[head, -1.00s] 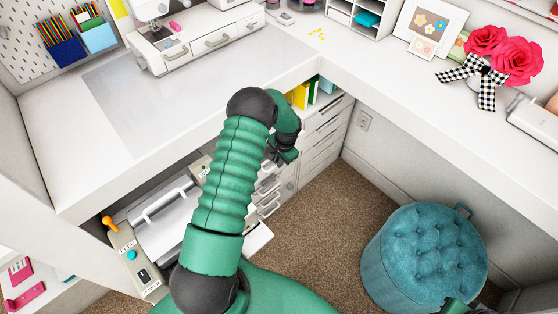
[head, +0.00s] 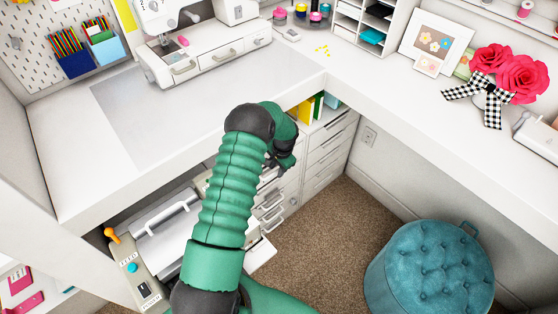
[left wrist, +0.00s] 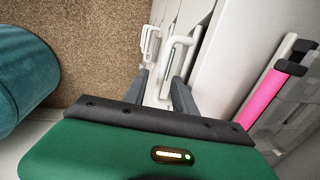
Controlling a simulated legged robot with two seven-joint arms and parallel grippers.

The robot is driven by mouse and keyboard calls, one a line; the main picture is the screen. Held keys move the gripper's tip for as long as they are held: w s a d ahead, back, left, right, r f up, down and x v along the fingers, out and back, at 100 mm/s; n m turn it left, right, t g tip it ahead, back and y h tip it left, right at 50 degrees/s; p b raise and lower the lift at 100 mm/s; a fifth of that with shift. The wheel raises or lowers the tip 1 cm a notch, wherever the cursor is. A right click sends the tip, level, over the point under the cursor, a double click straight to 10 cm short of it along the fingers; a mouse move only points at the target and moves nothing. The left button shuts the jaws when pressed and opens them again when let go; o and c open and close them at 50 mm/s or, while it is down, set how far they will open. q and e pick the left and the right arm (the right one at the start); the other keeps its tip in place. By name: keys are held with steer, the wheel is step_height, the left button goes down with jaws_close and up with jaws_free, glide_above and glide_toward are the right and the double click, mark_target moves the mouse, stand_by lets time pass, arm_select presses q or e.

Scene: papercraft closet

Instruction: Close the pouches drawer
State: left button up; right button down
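My left gripper (head: 281,163) is in front of the white drawers under the counter, largely hidden by my own arm and hand. In the left wrist view its two dark fingers (left wrist: 162,92) are apart, with white drawer surface between them. A white drawer handle (left wrist: 181,52) lies just ahead of the fingertips; I cannot tell whether they touch it. Below my left gripper, small drawers with handles (head: 270,207) show beside my arm, and a white panel (head: 260,253) sticks out lower down. No label shows which is the pouches drawer. My right gripper is not in view.
A second drawer stack (head: 328,147) stands to the right under the white counter (head: 230,95). A teal stool (head: 430,268) stands on the brown carpet (head: 325,235), which is otherwise clear. A pink roll (left wrist: 262,97) lies close to the right of the fingers in the wrist view.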

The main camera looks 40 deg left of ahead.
arm_select(q)
steer(key=d+r+p, duration=0.2)
steer(key=d+r, duration=0.1)
steer(key=r, duration=1.2)
steer(key=shift+r, duration=0.3)
steer(key=shift+d, duration=0.15)
steer(key=s+d+r+t+h+p, duration=0.1)
steer(key=s+d+r+p, duration=0.3)
steer(key=d, duration=0.5)
steer(key=s+d+r+t+p, duration=0.1)
steer(key=s+d+r, duration=0.1)
steer(key=d+r, duration=0.55)
steer(key=s+d+r+n+h+p, duration=0.1)
steer(key=s+d+p, duration=0.1)
steer(key=s+d, duration=0.7)
steer(key=shift+s+d+r, duration=0.25)
steer(key=shift+s+d, duration=0.05)
steer(key=shift+s, duration=0.35)
steer(key=shift+a, duration=0.1)
